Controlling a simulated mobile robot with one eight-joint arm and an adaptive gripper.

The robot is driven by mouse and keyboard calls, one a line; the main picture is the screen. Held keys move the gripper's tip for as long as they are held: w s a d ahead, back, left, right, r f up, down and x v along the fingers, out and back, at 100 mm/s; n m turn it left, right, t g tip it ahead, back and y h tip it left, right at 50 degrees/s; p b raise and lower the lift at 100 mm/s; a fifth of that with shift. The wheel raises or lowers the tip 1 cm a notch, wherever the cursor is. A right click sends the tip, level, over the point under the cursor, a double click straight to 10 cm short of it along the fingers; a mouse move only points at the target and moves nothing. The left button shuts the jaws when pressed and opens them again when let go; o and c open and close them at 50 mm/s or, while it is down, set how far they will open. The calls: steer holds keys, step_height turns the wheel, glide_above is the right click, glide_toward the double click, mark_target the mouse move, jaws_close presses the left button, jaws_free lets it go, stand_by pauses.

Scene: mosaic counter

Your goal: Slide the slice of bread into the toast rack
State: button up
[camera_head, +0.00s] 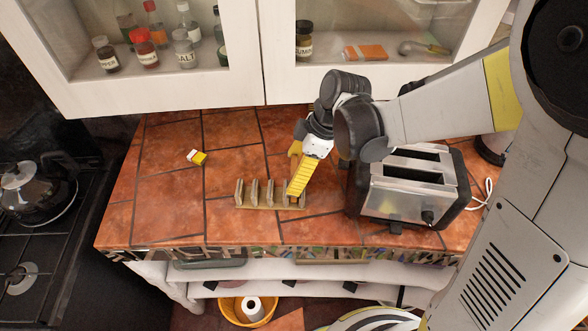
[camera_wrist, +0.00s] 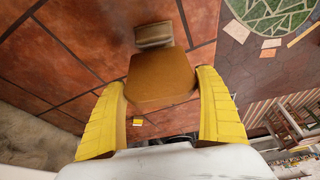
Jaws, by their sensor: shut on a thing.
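The toast rack (camera_head: 245,205) is a low wooden rack with several upright dividers, standing on the tiled counter left of the toaster. My gripper (camera_head: 298,178) has yellow fingers and is over the rack's right end. In the wrist view, the brown slice of bread (camera_wrist: 160,80) is between the two yellow fingers, and the gripper is shut on it. A pale wooden piece (camera_wrist: 153,35), which looks like part of the rack, shows just beyond the bread's far edge. In the head view the fingers mostly hide the bread, so I cannot tell whether it is inside a slot.
A silver and black toaster (camera_head: 408,190) stands close to the right of the rack. A small yellow and white packet (camera_head: 197,157) lies to the left at the back. A white cabinet (camera_head: 150,95) overhangs the back.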

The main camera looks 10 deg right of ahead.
steer(key=shift+f+b, duration=1.1)
steer(key=shift+f, duration=0.25)
steer(key=o, duration=0.6)
steer(key=shift+c, duration=0.2)
steer(key=shift+o, duration=0.2)
steer(key=shift+r, duration=0.1)
steer(key=v, duration=1.2)
